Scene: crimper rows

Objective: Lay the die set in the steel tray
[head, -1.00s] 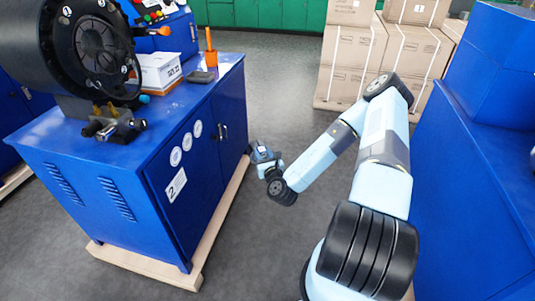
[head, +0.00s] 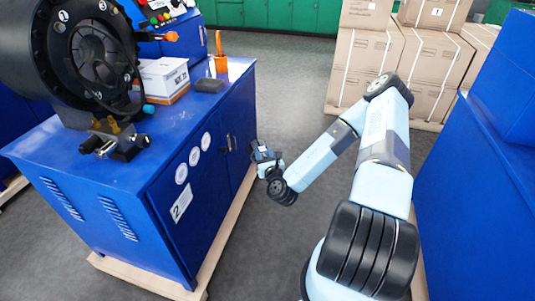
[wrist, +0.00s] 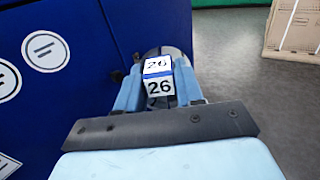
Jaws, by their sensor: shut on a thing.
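My gripper (wrist: 158,88) is shut on the die set (wrist: 160,87), which shows white labels reading 26 with a blue band between them. A rounded grey part of it shows behind the labels in the wrist view. In the head view my gripper (head: 264,155) is small and hangs over the floor, just right of the blue cabinet's door side and below its top. The die set is hard to make out there. I cannot make out a steel tray in either view.
The blue cabinet (head: 100,165) numbered 2 carries a black crimper (head: 95,45), a white box (head: 163,75), an orange cup (head: 220,64) and a dark block (head: 209,86). Its wooden base (head: 235,225) juts out. Cartons (head: 375,60) stand behind; another blue unit (head: 470,190) is at right.

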